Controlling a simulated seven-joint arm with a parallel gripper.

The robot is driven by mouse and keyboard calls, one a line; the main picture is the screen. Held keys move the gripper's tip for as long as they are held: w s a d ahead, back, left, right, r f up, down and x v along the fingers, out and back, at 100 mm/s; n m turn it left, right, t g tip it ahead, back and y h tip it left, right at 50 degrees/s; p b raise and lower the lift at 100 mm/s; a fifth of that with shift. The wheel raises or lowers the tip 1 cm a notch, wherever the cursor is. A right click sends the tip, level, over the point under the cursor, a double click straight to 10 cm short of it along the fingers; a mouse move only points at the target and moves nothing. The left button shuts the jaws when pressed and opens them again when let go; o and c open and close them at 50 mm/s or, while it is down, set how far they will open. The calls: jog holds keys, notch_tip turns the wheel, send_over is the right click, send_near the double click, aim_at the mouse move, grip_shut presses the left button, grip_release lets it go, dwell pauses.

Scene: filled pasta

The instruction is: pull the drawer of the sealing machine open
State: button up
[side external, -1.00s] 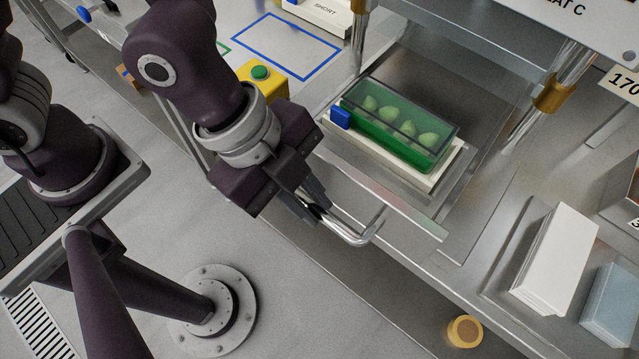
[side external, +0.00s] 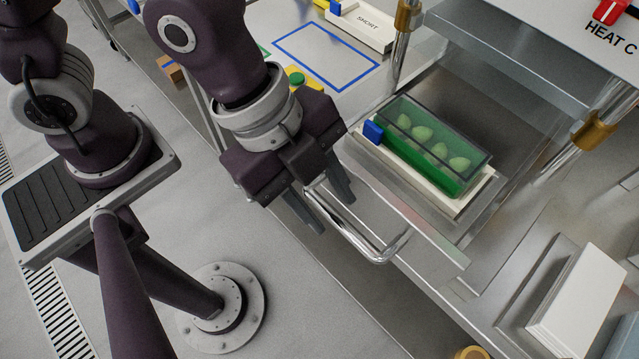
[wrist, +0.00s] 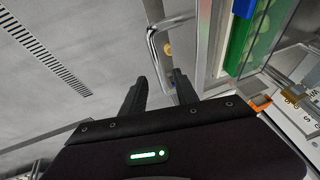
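The drawer of the sealing machine (side external: 420,232) stands pulled out from under the machine. On it sits a pale holder (side external: 466,201) with a green tray (side external: 425,165) of several filled pasta pieces. The drawer's bent metal handle (side external: 372,252) sticks out from its front; it also shows in the wrist view (wrist: 152,48). My gripper (side external: 333,213) is at the handle's left end, its fingers spread apart and holding nothing. In the wrist view my fingertips (wrist: 156,80) are apart, with the near end of the handle between or just beyond them; contact cannot be told.
A blue-outlined area (side external: 325,57) and a yellow box with a green button (side external: 298,79) lie on the bench behind my gripper. Metal posts (side external: 400,45) flank the drawer. A white stack (side external: 580,310) stands at right. Open floor (side external: 310,320) lies in front of the drawer.

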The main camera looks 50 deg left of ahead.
jog(key=shift+v, duration=2)
jog(key=w+a+r+n+t+y, duration=0.25)
jog(key=w+a+n, duration=0.2)
jog(key=a, duration=0.35)
jog(key=s+a+r+n+y, duration=0.1)
jog(key=s+a+r+n, duration=0.1)
jog(key=a+n, duration=0.5)
jog(key=s+a+r+n+y, duration=0.1)
jog(key=s+a+r+n, duration=0.2)
jog(key=a+r+n, duration=0.2)
jog(key=a+n+t, duration=0.1)
jog(key=a+n, duration=0.1)
jog(key=a, duration=0.1)
jog(key=shift+s, duration=0.35)
